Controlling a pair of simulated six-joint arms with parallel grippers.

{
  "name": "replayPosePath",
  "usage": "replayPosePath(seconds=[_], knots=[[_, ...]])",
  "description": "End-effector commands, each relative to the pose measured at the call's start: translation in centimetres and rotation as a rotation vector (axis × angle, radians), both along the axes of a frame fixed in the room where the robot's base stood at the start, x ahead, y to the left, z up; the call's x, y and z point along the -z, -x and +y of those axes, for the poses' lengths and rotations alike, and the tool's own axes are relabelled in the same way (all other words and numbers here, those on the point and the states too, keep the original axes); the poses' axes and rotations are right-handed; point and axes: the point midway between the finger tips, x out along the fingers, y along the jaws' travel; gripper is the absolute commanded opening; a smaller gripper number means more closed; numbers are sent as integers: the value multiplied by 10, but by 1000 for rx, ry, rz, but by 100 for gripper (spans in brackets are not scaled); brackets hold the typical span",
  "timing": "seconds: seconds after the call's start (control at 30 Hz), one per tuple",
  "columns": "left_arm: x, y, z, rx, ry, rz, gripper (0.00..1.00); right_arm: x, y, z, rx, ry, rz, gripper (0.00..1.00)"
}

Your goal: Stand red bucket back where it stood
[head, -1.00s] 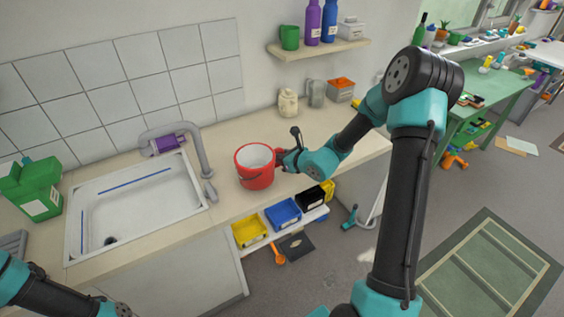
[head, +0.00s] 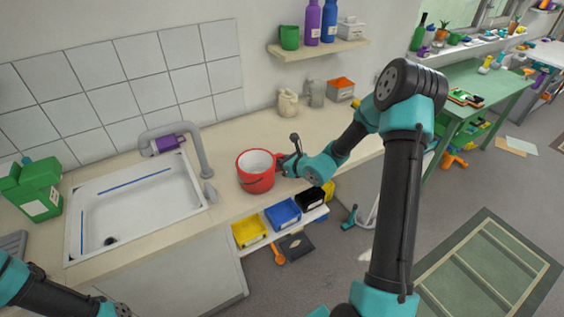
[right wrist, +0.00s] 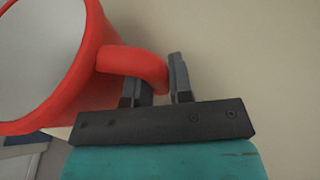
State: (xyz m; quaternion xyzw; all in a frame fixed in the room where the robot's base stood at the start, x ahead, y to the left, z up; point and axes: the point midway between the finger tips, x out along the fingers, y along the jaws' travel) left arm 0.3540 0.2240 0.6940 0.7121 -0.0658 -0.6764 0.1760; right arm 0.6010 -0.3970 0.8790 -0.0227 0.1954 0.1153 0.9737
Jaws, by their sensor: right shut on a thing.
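The red bucket (head: 256,178) is upright at the counter, right of the sink, with its pale inside showing from above. I cannot tell whether its base touches the counter. My right gripper (head: 281,163) is at the bucket's right side. In the right wrist view the red bucket (right wrist: 75,70) fills the left, and my right gripper (right wrist: 160,82) has its fingers either side of the red handle (right wrist: 135,62), shut on it. My left arm shows at the lower left of the head view; its gripper's fingers are not visible.
The white sink (head: 75,215) and grey tap (head: 205,165) lie left of the bucket. A cream jug (head: 287,103) and orange-topped box (head: 341,88) stand at the back. Yellow (head: 249,231) and blue (head: 282,213) bins sit below the counter edge. The counter behind the bucket is clear.

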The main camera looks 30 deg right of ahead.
Motion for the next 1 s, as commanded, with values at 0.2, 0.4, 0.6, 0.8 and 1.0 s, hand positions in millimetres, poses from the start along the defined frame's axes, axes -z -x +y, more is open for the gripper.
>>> replayPosePath(seconds=[0.2, 0.4, 0.6, 0.8, 1.0], knots=[[0, 0, 0, 0, 0, 0, 50, 3, 0, 0, 0, -1, 0, 0], [0, 0, 0, 0, 0, 0, 50, 3, 0, 0, 0, -1, 0, 38], [0, 0, 0, 0, 0, 0, 50, 3, 0, 0, 0, -1, 1, 46], [0, 0, 0, 0, 0, 0, 50, 1, 0, 0, 0, 0, 0, 46], [0, 0, 0, 0, 0, 0, 50, -6, 14, -4, 2, 0, 1, 46]])
